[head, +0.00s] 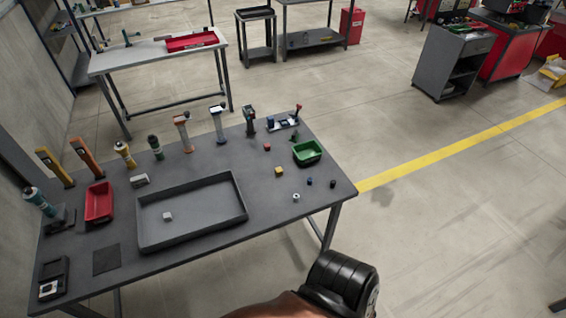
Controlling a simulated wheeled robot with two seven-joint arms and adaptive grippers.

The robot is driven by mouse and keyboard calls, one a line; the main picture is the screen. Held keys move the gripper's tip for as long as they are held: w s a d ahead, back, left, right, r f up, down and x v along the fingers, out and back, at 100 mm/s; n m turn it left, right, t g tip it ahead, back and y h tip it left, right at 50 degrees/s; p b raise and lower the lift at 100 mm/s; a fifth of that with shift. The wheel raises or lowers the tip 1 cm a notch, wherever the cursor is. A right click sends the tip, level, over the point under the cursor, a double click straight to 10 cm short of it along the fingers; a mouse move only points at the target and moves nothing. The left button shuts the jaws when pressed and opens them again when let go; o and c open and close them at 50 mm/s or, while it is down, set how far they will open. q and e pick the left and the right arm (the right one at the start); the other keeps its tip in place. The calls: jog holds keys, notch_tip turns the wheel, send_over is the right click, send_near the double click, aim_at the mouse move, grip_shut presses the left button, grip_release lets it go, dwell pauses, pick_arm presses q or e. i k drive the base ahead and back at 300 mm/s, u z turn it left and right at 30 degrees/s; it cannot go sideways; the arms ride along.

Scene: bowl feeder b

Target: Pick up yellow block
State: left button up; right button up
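The yellow block (279,171) is a small cube lying on the dark table (110,215), right of the large grey tray and in front of the green bin. Nothing touches it. An arm link of mine shows at the bottom of the head view, below the table's near edge and apart from the block. Neither of my grippers is in view.
The grey tray (143,236) holds a light block (167,216). A red bin (99,202) stands left, a green bin (307,152) right. Upright tools line the back edge.

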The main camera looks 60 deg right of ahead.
aim_at(278, 171)
jog(key=z, duration=0.7)
jog(key=i, duration=1)
jog(key=z, duration=1.15)
